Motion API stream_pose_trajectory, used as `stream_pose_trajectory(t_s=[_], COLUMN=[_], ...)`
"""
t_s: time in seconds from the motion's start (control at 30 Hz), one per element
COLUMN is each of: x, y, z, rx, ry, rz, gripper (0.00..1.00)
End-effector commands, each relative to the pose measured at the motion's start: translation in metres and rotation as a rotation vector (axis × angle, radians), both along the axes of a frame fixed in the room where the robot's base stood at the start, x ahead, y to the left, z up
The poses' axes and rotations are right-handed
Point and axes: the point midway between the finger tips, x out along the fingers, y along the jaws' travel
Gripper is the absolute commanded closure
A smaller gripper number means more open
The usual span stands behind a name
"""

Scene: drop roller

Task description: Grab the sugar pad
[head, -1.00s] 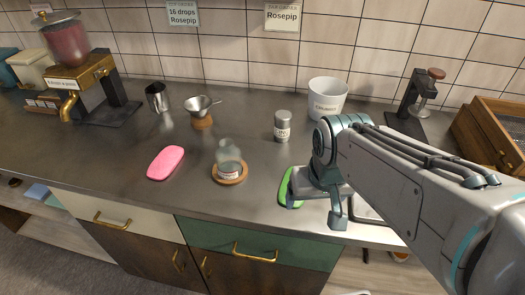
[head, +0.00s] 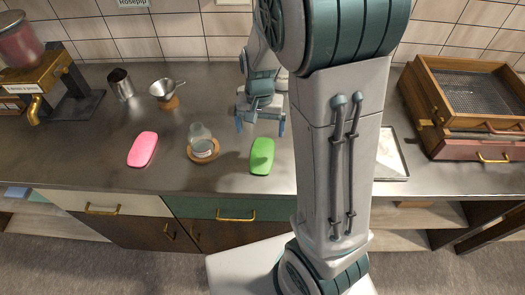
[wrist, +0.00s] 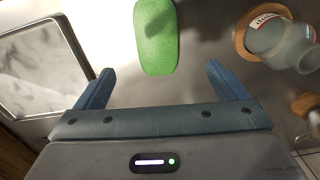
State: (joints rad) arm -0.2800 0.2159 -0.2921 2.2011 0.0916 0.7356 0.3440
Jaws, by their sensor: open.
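A green pad (head: 262,156) lies flat on the grey counter near its front edge. A pink pad (head: 142,149) lies further left. I see no marking that tells which one is the sugar pad. My gripper (head: 261,122) is open and empty, just behind the green pad in the head view. In the wrist view the green pad (wrist: 157,38) lies beyond the spread fingers (wrist: 161,76), roughly in line with the gap between them. The fingers look apart from the pad. Its far end is cut off by the wrist frame.
A glass jar on a round wooden coaster (head: 203,149) stands left of the green pad. A shallow tray (head: 393,160) lies to the right, partly behind my arm. A metal cup (head: 120,85), a funnel (head: 164,89) and a wooden sieve box (head: 470,95) stand further off.

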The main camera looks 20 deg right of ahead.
Motion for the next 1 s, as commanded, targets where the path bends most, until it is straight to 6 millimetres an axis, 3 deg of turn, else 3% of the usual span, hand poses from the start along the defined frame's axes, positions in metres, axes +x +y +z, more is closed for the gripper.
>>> stream_pose_trajectory(t_s=[0.23, 0.57, 1.0], x=[-0.001, -0.001, -0.001], y=[-0.001, -0.002, -0.006], z=[-0.047, -0.067, -0.112], rx=[-0.001, 0.0, 0.0], ry=[0.006, 0.002, 0.002], rz=[-0.001, 0.0, 0.0], gripper=[0.07, 0.07, 0.07])
